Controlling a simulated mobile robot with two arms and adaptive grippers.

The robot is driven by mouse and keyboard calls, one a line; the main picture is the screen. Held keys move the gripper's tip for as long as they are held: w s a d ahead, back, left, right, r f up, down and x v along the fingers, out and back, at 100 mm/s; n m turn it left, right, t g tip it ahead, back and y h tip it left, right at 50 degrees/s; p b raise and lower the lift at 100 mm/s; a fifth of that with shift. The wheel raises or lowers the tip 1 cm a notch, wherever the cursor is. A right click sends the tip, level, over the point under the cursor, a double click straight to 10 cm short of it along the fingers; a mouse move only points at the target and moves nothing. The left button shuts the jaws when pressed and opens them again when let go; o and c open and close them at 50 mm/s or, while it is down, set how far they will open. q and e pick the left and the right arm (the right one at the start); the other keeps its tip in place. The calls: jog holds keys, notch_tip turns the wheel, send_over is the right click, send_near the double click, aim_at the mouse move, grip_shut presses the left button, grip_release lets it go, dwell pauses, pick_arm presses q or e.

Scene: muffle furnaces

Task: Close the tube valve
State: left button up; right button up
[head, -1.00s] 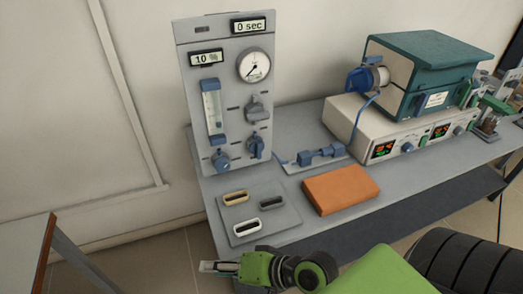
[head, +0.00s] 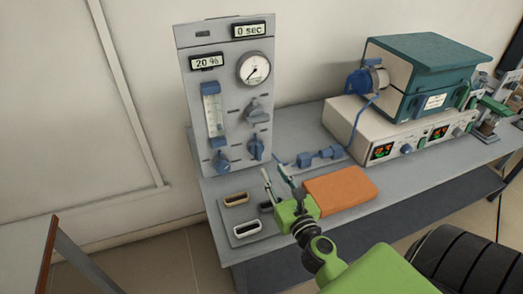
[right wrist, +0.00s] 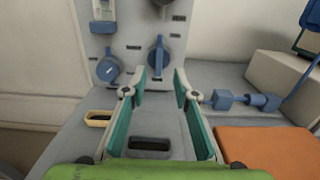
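The grey gas panel (head: 228,100) stands upright at the back left of the bench. It carries a left blue knob (head: 221,161), a right blue knob (head: 256,148) and a grey-blue knob (head: 258,111) above. A blue tube fitting (head: 320,157) lies on the bench to the right of the panel. My right gripper (head: 275,174) is open and empty in front of the panel. In the right wrist view, the right blue knob (right wrist: 158,58) shows between and beyond the open fingertips (right wrist: 158,80), with no clear contact. My left gripper is not in view.
An orange block (head: 341,190) lies right of my right gripper. A plate with slotted holders (head: 236,221) lies in front of the panel. The teal furnace (head: 430,75) sits on a white control unit (head: 400,130) at the right.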

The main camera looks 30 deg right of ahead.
aim_at(260, 149)
jog(key=p+x, duration=0.1)
jog(key=x, duration=0.9)
jog(key=shift+w, duration=0.2)
grip_shut()
